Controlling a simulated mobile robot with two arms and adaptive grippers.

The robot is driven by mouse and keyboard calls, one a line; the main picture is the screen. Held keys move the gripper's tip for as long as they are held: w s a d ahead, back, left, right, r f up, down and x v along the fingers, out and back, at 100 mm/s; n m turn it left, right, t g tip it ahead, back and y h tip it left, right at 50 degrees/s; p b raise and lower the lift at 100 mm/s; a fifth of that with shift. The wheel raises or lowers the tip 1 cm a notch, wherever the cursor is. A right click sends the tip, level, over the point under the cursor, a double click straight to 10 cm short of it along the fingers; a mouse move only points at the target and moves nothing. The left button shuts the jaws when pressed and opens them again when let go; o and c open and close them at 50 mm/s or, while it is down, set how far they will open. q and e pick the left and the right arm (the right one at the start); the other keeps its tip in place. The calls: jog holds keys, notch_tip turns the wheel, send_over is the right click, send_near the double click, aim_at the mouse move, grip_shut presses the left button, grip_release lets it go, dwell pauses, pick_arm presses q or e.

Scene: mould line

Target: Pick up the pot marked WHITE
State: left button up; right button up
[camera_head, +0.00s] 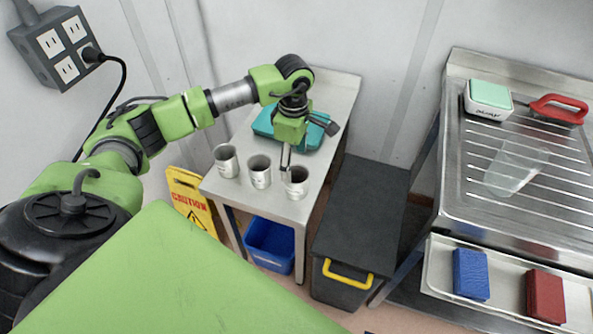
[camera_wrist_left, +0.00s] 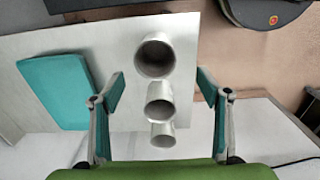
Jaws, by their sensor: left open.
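Three pale grey pots stand upright in a row on the steel table: a left pot (camera_head: 226,161), a middle pot (camera_head: 259,172) and a right pot (camera_head: 296,187). Each has small lettering too small to read, so I cannot tell which is marked WHITE. The left wrist view shows the right pot (camera_wrist_left: 155,57) largest, with the middle pot (camera_wrist_left: 160,101) and left pot (camera_wrist_left: 163,134) below it in the picture. My left gripper (camera_head: 289,158) is open above and just behind the right pot. Its fingers (camera_wrist_left: 162,97) are wide apart with nothing held. My right gripper is out of view.
A teal flat item (camera_head: 263,121) lies behind the pots on the steel table (camera_head: 334,100). A dark bin (camera_head: 362,205) with a yellow handle stands right of the table. A blue bin (camera_head: 270,247) is beneath it, and a yellow caution sign (camera_head: 190,198) stands left.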

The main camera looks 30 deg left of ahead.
aim_at(296, 178)
pick_arm(q)
notch_tip(296, 178, down, 4)
jog(key=shift+f+b, duration=0.1)
jog(key=shift+b, duration=0.7)
jog(key=f+b, duration=0.1)
jog(key=f, duration=0.1)
jog(key=w+f+b, duration=0.1)
jog(key=f+b, duration=0.1)
jog(key=f, duration=0.1)
jog(key=shift+d, duration=0.1)
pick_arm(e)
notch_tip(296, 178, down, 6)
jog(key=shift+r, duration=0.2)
pick_arm(q)
jog(key=shift+r, duration=0.1)
jog(key=c, duration=1.3)
